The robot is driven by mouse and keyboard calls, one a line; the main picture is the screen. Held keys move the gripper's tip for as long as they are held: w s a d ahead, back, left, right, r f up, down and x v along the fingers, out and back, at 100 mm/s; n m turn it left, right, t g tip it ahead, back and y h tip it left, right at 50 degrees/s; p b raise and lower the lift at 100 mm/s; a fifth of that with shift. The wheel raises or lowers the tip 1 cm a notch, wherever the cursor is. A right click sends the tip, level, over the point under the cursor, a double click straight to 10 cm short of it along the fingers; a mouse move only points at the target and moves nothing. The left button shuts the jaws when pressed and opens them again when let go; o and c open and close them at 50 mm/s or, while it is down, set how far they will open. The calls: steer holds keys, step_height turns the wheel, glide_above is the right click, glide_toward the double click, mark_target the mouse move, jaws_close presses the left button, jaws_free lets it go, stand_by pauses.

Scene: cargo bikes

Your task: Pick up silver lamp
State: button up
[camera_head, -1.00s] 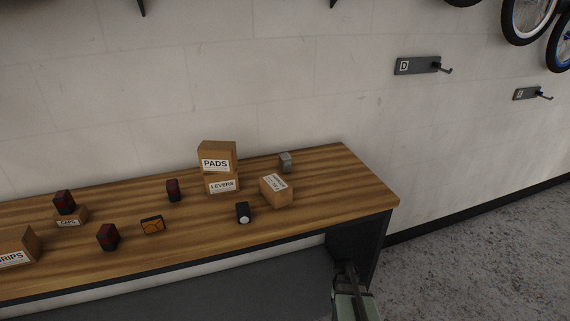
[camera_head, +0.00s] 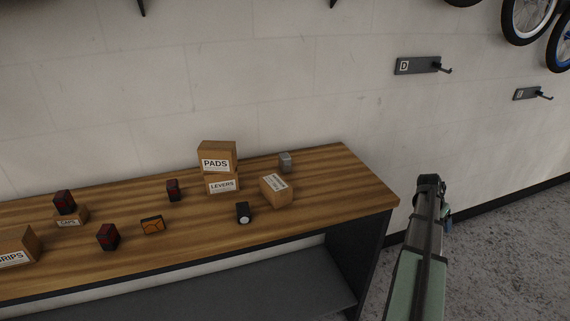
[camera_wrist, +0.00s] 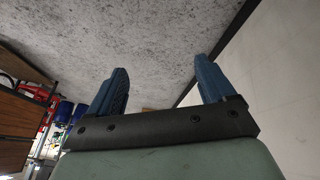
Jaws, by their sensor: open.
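The silver lamp (camera_head: 285,162) is a small grey block-like thing standing on the wooden workbench (camera_head: 330,185), near its back edge toward the right end. It stands behind a tilted cardboard box and to the right of the stacked boxes. My gripper (camera_head: 448,218) is off the right end of the bench, clear of it and well to the right of the lamp. In the wrist view its two blue fingers (camera_wrist: 160,88) are wide apart with nothing between them. The lamp is not seen in the wrist view.
Stacked PADS and LEVERS boxes (camera_head: 218,168), a tilted box (camera_head: 276,191) and a black lamp (camera_head: 243,212) stand near the silver lamp. Several dark red lamps and an orange reflector (camera_head: 152,225) lie further left. A wall hook plate (camera_head: 418,65) is above. The bench's right end is clear.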

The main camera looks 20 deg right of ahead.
steer(key=w+r+m, duration=0.1)
steer(key=w+r, duration=0.3)
steer(key=r, duration=0.2)
step_height(320, 180, up, 21)
steer(key=m+y, duration=0.3)
steer(key=y, duration=0.2)
glide_above(285, 155)
steer(key=shift+t, duration=0.3)
step_height(285, 155, down, 13)
steer(key=shift+s+f, duration=0.15)
steer(key=c, duration=1.1)
